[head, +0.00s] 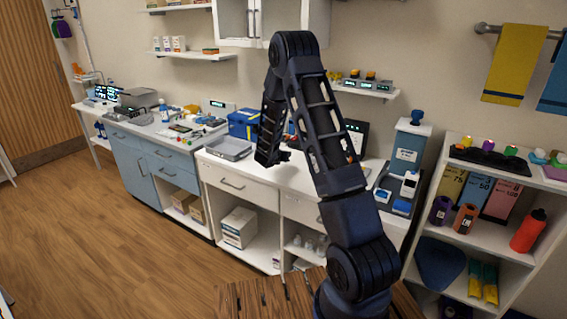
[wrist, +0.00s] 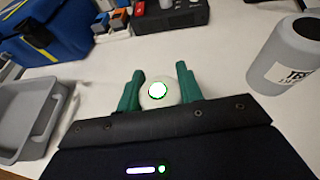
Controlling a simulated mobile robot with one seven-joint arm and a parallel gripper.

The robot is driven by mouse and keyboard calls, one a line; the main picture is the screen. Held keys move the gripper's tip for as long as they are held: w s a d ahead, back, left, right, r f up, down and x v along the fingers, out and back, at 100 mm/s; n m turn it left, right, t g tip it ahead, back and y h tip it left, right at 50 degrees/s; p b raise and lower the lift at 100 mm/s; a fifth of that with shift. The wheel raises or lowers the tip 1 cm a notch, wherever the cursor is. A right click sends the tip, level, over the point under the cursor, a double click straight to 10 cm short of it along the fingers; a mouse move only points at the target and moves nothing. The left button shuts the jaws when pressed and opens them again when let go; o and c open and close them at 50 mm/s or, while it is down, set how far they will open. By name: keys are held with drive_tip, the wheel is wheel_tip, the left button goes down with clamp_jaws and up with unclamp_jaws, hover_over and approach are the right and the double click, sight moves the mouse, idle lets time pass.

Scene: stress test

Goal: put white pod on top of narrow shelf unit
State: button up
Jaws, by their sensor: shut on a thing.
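The white pod (wrist: 157,98), round with a bright, green-edged disc on its face, sits between the two green fingers of my gripper (wrist: 159,72) in the wrist view. The gripper is shut on it, above the white counter; whether the pod touches the counter I cannot tell. In the head view my gripper (head: 268,160) hangs over the counter beside the grey tray, and the pod cannot be made out there. A white open shelf unit (head: 503,181) stands at the right, apart from the gripper. Its top carries a black tray with coloured knobs and other small items.
On the counter (wrist: 215,53) are a grey tray (wrist: 30,118), a blue and yellow bag (wrist: 60,35) and a grey labelled bottle (wrist: 285,58). A tall blue-grey canister (head: 408,150) stands between the gripper and the shelf unit. A wall shelf (head: 362,89) hangs above.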

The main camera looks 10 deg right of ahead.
wheel_tip(320, 180, up, 14)
drive_tip(key=s+d+f+n+t+y, duration=0.1)
drive_tip(key=s+f+n+t+y, duration=0.1)
drive_tip(key=f, duration=0.7)
drive_tip(key=shift+s+f+n+y, duration=0.2)
drive_tip(key=shift+s+n+y, duration=0.7)
drive_tip(key=shift+s, duration=0.45)
drive_tip(key=shift+r, duration=0.1)
wheel_tip(320, 180, up, 9)
drive_tip(key=m+g+h, duration=0.2)
drive_tip(key=m+h, duration=0.1)
drive_tip(key=h, duration=0.1)
hover_over(284, 167)
drive_tip(key=shift+m, duration=0.3)
wheel_tip(284, 167, down, 19)
drive_tip(key=shift+a, duration=0.1)
